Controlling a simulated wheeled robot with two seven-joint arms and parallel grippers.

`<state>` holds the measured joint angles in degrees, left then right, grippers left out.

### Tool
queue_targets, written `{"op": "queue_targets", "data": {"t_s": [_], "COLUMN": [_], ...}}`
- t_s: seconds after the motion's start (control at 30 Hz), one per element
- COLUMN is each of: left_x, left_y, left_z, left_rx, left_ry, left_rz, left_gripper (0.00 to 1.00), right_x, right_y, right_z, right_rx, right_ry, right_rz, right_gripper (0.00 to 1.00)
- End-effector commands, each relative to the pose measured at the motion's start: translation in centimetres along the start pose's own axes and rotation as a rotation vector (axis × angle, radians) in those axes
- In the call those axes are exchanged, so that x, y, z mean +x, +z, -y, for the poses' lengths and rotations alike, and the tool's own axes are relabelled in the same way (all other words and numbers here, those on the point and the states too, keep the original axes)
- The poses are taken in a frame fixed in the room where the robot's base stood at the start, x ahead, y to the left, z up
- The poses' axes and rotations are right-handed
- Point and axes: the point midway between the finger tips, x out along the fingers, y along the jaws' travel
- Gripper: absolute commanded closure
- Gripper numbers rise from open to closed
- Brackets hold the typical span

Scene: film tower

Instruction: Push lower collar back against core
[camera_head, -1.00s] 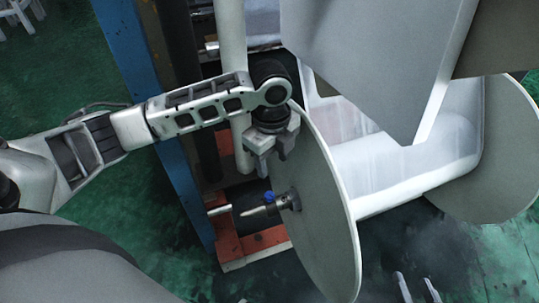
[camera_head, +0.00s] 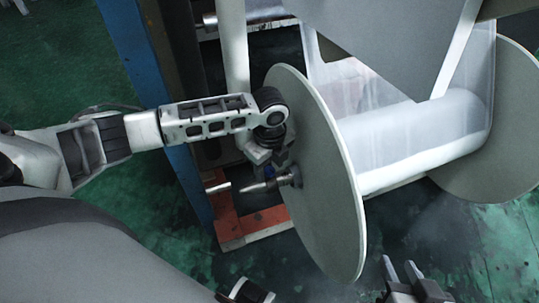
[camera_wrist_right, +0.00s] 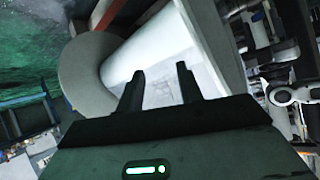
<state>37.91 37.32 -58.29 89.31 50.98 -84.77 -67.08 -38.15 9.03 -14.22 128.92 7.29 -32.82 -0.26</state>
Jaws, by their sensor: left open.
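A dark collar (camera_head: 290,179) sits on the pale shaft (camera_head: 218,188) at the near face of the left grey disc (camera_head: 318,170). Part of the collar and a small blue spot beside it are behind my left gripper. My left gripper (camera_head: 266,163) is open and right above the collar and shaft, its fingers pointing down; I cannot tell whether they touch. The white film roll (camera_head: 420,140) runs between the two discs, and its core is hidden. My right gripper (camera_head: 403,272) is open and empty at the bottom, apart from the roll. It also shows in the right wrist view (camera_wrist_right: 160,85).
The right disc (camera_head: 505,120) closes the roll's far end. A grey plate (camera_head: 385,40) hangs above the roll. A blue post (camera_head: 150,90) and a white pole (camera_head: 233,50) stand behind my left arm. Green floor is open below right.

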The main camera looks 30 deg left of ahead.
Motion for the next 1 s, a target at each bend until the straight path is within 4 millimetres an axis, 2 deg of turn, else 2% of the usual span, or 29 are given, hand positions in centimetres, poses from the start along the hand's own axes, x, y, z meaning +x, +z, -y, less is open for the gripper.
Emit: {"op": "queue_targets", "data": {"t_s": [0.13,0.47,0.63,0.67,0.7,0.73,0.8,1.0], "left_x": [1.26,1.46,1.44,1.44,1.44,1.44,1.43,1.37], "left_y": [-0.03,-0.02,-0.01,-0.01,-0.01,-0.01,0.00,-0.05], "left_z": [-0.02,-0.02,-0.01,-0.02,-0.01,-0.01,-0.01,0.18], "left_rx": [0.000,0.000,0.000,0.000,0.000,-0.001,-0.001,-0.001], "left_ry": [0.000,0.000,0.000,0.000,0.000,0.000,0.000,-0.002], "left_rz": [0.000,0.000,0.000,0.000,0.000,0.000,0.000,0.000], "left_gripper": [0.51,0.51,0.96,1.00,1.00,0.81,1.00,1.00], "right_x": [0.58,0.74,0.72,0.72,0.70,0.69,0.66,0.60], "right_y": [0.31,0.41,0.34,0.31,0.27,0.25,0.19,0.13], "right_z": [-0.07,-0.09,-0.07,-0.06,-0.05,-0.04,-0.03,-0.02], "right_rx": [0.001,0.002,0.004,0.004,0.005,0.005,0.005,0.006], "right_ry": [-0.004,-0.005,-0.005,-0.004,-0.004,-0.004,-0.004,-0.004], "right_rz": [0.005,0.009,0.007,0.007,0.006,0.005,0.003,0.001], "right_gripper": [0.64,0.64,0.64,0.64,0.64,0.64,0.64,0.64]}}
